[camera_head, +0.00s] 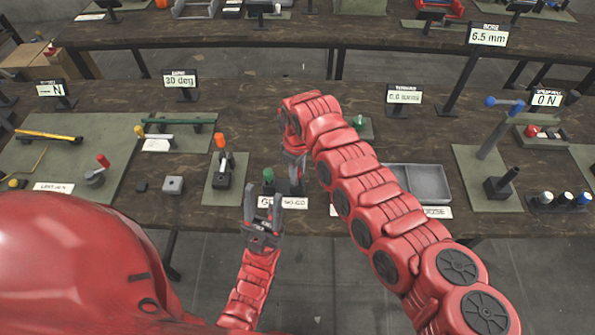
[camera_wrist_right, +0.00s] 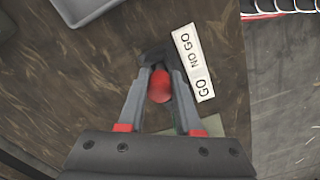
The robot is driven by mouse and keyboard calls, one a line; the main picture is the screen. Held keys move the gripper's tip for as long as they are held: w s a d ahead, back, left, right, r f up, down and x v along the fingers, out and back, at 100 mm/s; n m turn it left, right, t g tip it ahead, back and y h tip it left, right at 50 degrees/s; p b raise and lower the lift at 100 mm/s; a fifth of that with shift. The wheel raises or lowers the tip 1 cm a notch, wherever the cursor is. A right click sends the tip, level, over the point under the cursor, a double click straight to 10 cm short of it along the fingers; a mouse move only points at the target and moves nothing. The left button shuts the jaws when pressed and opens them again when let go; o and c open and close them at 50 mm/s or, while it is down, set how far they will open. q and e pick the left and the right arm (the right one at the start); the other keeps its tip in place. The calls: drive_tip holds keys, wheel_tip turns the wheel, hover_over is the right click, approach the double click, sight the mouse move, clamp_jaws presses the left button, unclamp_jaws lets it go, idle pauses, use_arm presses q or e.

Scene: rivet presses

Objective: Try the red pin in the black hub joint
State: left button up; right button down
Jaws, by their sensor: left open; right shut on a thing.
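My right gripper (camera_head: 296,178) is low over the middle of the near bench, largely hidden by my arm in the head view. In the right wrist view its fingers (camera_wrist_right: 158,72) are shut on the red pin (camera_wrist_right: 159,86), whose rounded red end shows. A black part (camera_wrist_right: 153,57) lies at the fingertips; I cannot tell whether it is the black hub joint or whether the pin is in it. The pin is hidden in the head view. My left gripper (camera_head: 263,215) is open and empty at the bench's front edge.
A GO / NO GO label (camera_wrist_right: 193,65) lies beside my right fingers. A green-topped piece (camera_head: 268,174) stands close to my left gripper. A grey tray (camera_head: 428,186) is to the right. A black stand with an orange handle (camera_head: 221,141) is to the left.

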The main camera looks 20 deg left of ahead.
drive_tip(key=shift+f, duration=0.35)
drive_tip(key=c, duration=0.5)
unclamp_jaws()
drive_tip(key=shift+r+b, duration=2.4)
drive_tip(key=shift+r, duration=6.35)
